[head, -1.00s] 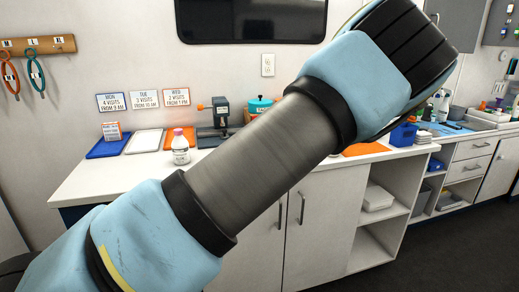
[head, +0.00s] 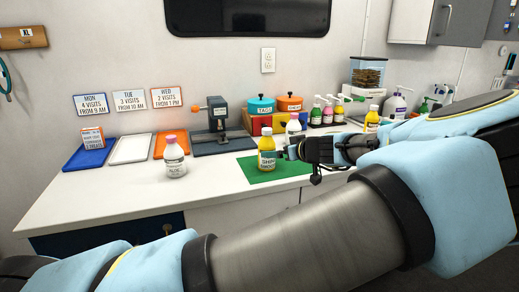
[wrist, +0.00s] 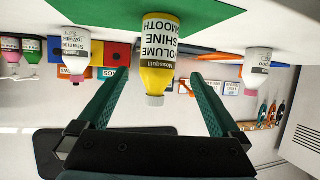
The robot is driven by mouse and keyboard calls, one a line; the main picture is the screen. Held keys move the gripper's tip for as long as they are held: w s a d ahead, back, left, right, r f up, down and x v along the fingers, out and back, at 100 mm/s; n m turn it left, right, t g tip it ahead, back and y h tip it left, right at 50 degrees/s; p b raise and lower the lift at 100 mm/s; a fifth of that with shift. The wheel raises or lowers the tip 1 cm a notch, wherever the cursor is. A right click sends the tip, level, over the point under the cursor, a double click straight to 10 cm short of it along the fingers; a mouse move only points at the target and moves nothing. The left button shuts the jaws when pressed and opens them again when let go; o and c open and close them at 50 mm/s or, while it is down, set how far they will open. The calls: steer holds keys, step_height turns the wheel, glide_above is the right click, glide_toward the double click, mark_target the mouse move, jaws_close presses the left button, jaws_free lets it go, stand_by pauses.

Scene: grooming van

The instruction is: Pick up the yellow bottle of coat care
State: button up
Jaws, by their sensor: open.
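My gripper (head: 292,152) is just right of the bottle in the head view, low over the counter. In the wrist view my gripper (wrist: 160,75) is open, its green fingers on either side of the bottle, with no visible contact. How deep the bottle sits between them is unclear.
A white bottle (head: 174,158) stands left of the mat and another (head: 293,125) behind my gripper. A second yellow bottle (head: 372,119) is farther right. A dark press (head: 218,130), blue tray (head: 88,154), white tray (head: 131,150) and orange tray (head: 163,146) line the back.

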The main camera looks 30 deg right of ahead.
mark_target(264, 149)
steer(key=p+x, duration=0.2)
steer(key=x, duration=0.4)
steer(key=shift+w+r, duration=0.1)
steer(key=shift+r, duration=0.05)
steer(key=p+x, duration=0.2)
steer(key=x, duration=0.2)
steer(key=shift+w+r+p, duration=0.1)
steer(key=shift+r+p, duration=0.1)
steer(key=shift+p, duration=0.2)
steer(key=shift+w+f, duration=0.4)
steer(key=shift+w, duration=0.05)
jaws_close()
